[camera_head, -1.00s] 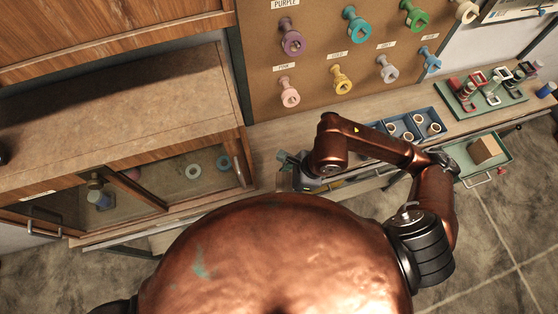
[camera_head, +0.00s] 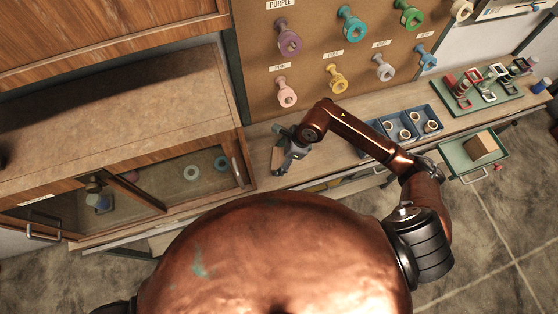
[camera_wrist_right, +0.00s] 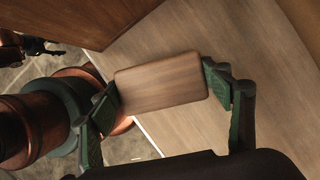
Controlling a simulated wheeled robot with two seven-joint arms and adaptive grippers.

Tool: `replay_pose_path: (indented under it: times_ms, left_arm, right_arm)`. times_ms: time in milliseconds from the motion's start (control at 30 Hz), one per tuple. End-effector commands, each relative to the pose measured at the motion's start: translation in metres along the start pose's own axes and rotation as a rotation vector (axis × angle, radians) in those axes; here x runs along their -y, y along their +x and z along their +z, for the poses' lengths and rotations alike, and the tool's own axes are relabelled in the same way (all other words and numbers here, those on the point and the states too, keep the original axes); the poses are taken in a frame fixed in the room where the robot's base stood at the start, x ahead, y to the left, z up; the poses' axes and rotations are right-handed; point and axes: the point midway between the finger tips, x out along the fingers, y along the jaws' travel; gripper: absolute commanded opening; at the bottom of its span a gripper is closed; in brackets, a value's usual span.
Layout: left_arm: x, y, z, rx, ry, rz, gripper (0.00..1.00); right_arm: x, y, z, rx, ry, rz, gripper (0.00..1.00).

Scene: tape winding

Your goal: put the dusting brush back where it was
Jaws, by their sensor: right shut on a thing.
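A flat wooden piece with rounded corners, which I take to be the dusting brush (camera_wrist_right: 160,84), sits between the fingers of my right gripper (camera_wrist_right: 165,95) in the right wrist view. The fingers are shut on its two ends. Any bristles are hidden. In the head view, my right gripper (camera_head: 283,158) is over the left part of the long wooden bench, beside the cabinet's right end. The brush cannot be made out clearly there. My left gripper is not in view.
The glass-fronted cabinet (camera_head: 110,110) stands close on the left. A pegboard (camera_head: 262,50) with coloured spools rises behind. A blue tray (camera_head: 412,117) with rolls and a green rack (camera_head: 490,95) are to the right. An open green drawer (camera_head: 466,174) holds a brown block.

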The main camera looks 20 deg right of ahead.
Motion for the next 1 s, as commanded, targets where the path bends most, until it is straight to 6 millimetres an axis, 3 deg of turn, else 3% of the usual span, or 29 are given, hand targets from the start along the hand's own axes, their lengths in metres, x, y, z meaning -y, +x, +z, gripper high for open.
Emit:
replay_pose_path:
  times_ms: [300,600,633,867,1000]
  left_arm:
    - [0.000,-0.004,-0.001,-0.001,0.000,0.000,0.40]
    - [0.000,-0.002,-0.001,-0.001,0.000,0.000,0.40]
    - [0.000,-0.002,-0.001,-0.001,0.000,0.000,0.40]
    - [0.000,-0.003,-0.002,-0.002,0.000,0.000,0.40]
    - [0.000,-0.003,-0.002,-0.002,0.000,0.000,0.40]
  right_arm:
    - [0.004,0.032,-0.013,0.000,0.002,0.002,0.49]
    - [0.005,0.035,-0.014,-0.001,0.000,0.000,0.49]
    - [0.004,0.035,-0.015,-0.001,0.000,0.000,0.73]
    - [0.004,0.035,-0.014,-0.001,0.000,0.000,0.88]
    - [0.004,0.035,-0.014,-0.001,0.000,0.000,0.89]
